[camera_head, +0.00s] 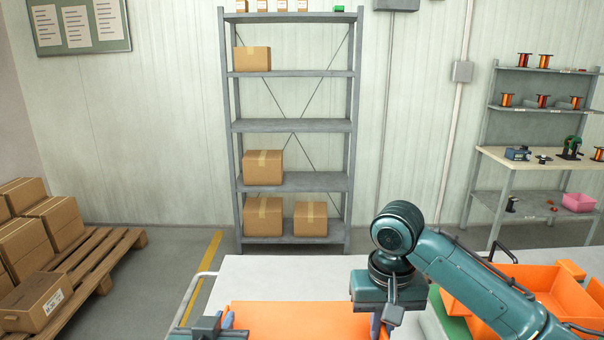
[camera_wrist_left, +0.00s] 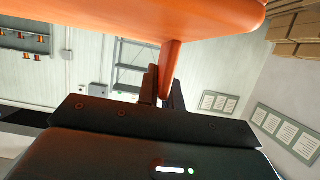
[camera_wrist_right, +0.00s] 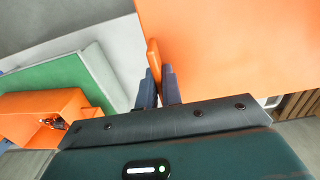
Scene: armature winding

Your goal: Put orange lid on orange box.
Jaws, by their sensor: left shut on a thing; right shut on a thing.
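The orange lid (camera_head: 300,322) is a wide flat panel at the bottom of the head view, held in front of me between both grippers. My left gripper (camera_head: 227,321) is at its left edge; in the left wrist view its fingers (camera_wrist_left: 163,92) are shut on an orange tab of the lid (camera_wrist_left: 150,20). My right gripper (camera_head: 377,325) is at its right edge; in the right wrist view its fingers (camera_wrist_right: 160,85) are shut on the lid's rim (camera_wrist_right: 235,50). The open orange box (camera_head: 567,302) stands to the right, partly behind my right arm. It also shows in the right wrist view (camera_wrist_right: 60,101).
A green mat (camera_wrist_right: 68,76) lies by the box on the grey table (camera_head: 290,270). Small dark parts show inside the box. A shelf with cartons (camera_head: 262,167) stands behind, a spool bench (camera_head: 545,158) at back right, and a carton pallet (camera_head: 95,262) at left.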

